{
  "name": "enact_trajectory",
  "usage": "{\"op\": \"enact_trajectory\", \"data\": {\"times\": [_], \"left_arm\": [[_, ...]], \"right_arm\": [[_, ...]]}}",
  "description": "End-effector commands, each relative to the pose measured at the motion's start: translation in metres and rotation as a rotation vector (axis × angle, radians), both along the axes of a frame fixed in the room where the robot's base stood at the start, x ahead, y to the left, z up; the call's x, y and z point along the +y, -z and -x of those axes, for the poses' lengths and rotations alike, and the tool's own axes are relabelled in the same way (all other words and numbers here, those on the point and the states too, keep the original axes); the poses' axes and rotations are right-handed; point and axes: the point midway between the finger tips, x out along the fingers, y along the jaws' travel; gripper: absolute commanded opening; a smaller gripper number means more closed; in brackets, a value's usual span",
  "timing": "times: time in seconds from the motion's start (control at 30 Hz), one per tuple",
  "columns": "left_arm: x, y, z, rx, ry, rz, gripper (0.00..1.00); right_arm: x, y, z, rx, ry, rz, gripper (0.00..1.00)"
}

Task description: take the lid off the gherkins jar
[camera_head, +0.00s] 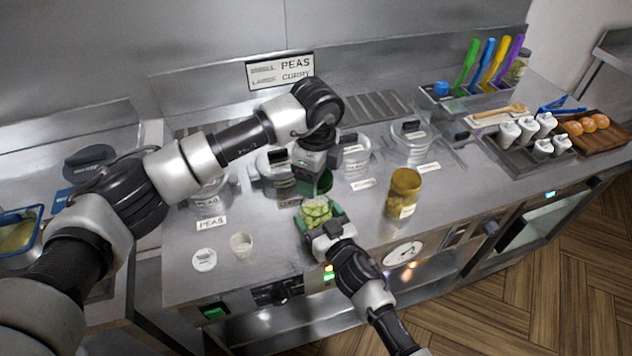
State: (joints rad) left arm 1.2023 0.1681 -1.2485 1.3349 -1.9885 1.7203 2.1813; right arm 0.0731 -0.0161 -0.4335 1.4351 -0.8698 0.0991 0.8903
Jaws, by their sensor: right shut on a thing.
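A jar with chunky green contents (317,210), which looks like the gherkins jar, stands upright near the middle of the counter. My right gripper (322,222) comes from the front and is shut on it. Its green contents show from above; I cannot make out a lid on it. My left gripper (315,178) points down just behind and above the jar. Dark green shows at its fingertips; I cannot tell whether this is its fingers or a lid between them, nor whether it is open or shut.
A yellow-brown jar (403,194) stands to the right. A small white cup (242,246) and a white disc (204,260) lie to the left. Lidded clear containers (411,146) line the back. Shakers (527,128) and a bun board (602,141) are at far right.

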Motion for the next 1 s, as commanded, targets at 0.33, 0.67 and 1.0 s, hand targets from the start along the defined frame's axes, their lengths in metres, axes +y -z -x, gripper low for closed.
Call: {"op": "enact_trajectory", "data": {"times": [0.33,0.67,1.0], "left_arm": [[0.000,0.000,0.000,0.001,0.000,0.000,0.43],[0.000,0.001,0.000,0.001,0.000,0.000,0.43],[0.000,0.008,0.000,0.001,0.000,0.000,0.43]], "right_arm": [[0.000,0.001,0.000,0.004,0.000,0.000,1.00],[-0.006,0.002,0.010,0.003,0.001,0.001,1.00],[-0.039,0.004,0.070,0.005,0.000,0.002,1.00]]}}
